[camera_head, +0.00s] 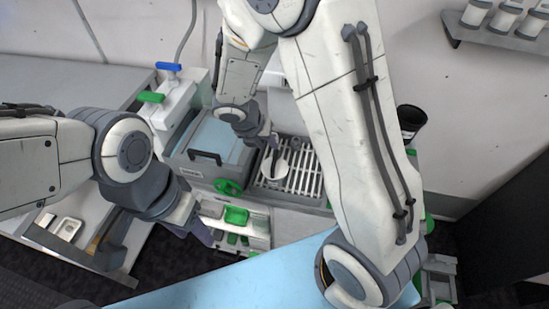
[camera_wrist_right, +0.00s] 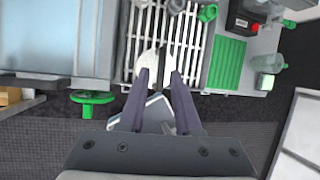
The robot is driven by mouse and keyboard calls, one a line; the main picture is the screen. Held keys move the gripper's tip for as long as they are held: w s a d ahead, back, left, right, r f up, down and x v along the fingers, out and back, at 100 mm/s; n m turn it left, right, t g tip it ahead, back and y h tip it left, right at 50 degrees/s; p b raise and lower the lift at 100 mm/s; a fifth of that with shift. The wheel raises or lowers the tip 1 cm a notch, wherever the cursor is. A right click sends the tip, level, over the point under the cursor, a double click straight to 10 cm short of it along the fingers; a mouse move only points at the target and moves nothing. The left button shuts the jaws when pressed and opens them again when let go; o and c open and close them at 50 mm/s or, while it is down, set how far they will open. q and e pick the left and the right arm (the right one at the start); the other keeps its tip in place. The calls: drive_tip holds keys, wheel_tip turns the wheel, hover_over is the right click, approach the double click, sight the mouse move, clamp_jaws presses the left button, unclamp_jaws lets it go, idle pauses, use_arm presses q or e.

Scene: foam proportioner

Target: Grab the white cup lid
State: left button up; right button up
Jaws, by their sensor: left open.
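A white round piece that looks like the cup lid (camera_head: 274,171) lies at the slatted metal rack in the head view. It also shows in the right wrist view (camera_wrist_right: 147,60), at the fingertips, with a dark gap across it. My right gripper (camera_head: 271,145) reaches down to the rack from above. Its two dark fingers (camera_wrist_right: 160,74) stand apart at the tips in the wrist view, overlapping the white piece. I cannot tell whether they press on it. My left gripper (camera_head: 198,222) is open and empty, pointing down at lower left, away from the rack.
A grey box with a blue-tinted lid (camera_head: 216,140) and a green knob (camera_head: 228,187) stands left of the rack (camera_head: 304,170). Green trays (camera_head: 236,216) sit below. A light-blue surface (camera_head: 215,287) is nearest.

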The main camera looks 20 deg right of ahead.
sight(275, 156)
drive_tip(key=x, duration=0.4)
drive_tip(key=shift+s+b, duration=0.1)
drive_tip(key=shift+b, duration=0.25)
drive_tip(key=shift+s+b+x, duration=0.2)
drive_tip(key=shift+x, duration=0.65)
drive_tip(key=shift+s+b+x, duration=0.2)
drive_tip(key=shift+x, duration=0.7)
drive_tip(key=shift+s+b+x, duration=0.2)
drive_tip(key=shift+x, duration=0.65)
drive_tip(key=shift+a+f, duration=0.1)
drive_tip(key=shift+f, duration=0.05)
drive_tip(key=shift+c, duration=0.4)
clamp_jaws()
